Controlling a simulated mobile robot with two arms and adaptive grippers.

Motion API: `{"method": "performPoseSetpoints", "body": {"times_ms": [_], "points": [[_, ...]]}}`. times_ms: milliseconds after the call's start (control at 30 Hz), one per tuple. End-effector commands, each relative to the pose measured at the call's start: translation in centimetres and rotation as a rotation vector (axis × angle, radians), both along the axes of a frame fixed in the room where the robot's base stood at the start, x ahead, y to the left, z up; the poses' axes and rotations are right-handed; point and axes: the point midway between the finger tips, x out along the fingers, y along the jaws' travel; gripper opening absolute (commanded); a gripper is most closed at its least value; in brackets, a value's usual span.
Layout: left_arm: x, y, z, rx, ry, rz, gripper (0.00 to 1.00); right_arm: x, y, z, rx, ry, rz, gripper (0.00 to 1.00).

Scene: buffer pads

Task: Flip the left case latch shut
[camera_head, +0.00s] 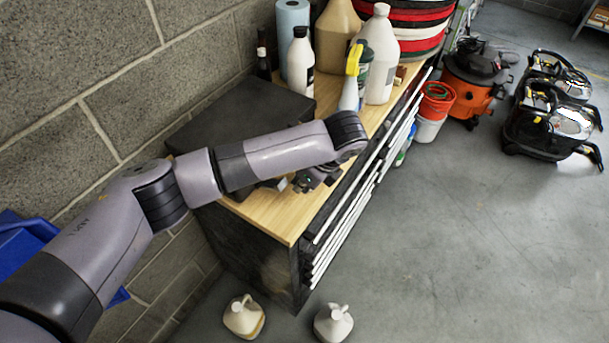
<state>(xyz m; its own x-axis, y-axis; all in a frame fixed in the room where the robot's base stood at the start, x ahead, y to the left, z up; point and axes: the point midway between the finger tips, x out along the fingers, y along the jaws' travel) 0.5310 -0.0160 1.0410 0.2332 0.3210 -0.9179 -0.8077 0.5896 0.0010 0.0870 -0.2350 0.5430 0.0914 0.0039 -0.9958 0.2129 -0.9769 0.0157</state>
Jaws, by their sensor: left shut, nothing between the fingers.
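The dark case (215,118) lies closed on the wooden top of the workbench (275,214), near the wall. My left arm reaches across it from the left and hides much of its front side. My left gripper (285,183) is low at the case's front edge, close to the bench top, with its fingers shut and nothing seen between them. The left latch is hidden or too small to make out, and I cannot tell whether the gripper touches it. My right gripper is not in view.
Behind the case stand a white bottle (301,62), a blue paper roll (291,25), a white jug (379,60) and a spray bottle (352,82). Two jugs (244,317) (333,322) stand on the floor before the bench.

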Motion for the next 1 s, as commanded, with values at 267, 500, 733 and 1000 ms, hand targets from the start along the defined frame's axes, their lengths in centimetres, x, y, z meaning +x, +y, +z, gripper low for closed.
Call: {"method": "performPoseSetpoints", "body": {"times_ms": [267, 500, 733, 1000], "points": [[1.0, 1.4, -3.7, 0.001, 0.001, 0.002, 0.0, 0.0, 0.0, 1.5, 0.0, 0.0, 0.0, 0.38], [1.2, 1.7, -4.8, 0.001, -0.001, 0.0, 0.0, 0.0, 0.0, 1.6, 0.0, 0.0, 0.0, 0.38], [1.2, 1.7, -4.8, 0.0, 0.0, 0.0, 0.0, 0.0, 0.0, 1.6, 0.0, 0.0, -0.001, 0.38], [1.3, 0.1, -4.6, -0.063, 0.044, 0.002, 0.0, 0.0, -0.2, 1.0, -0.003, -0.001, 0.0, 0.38]]}}
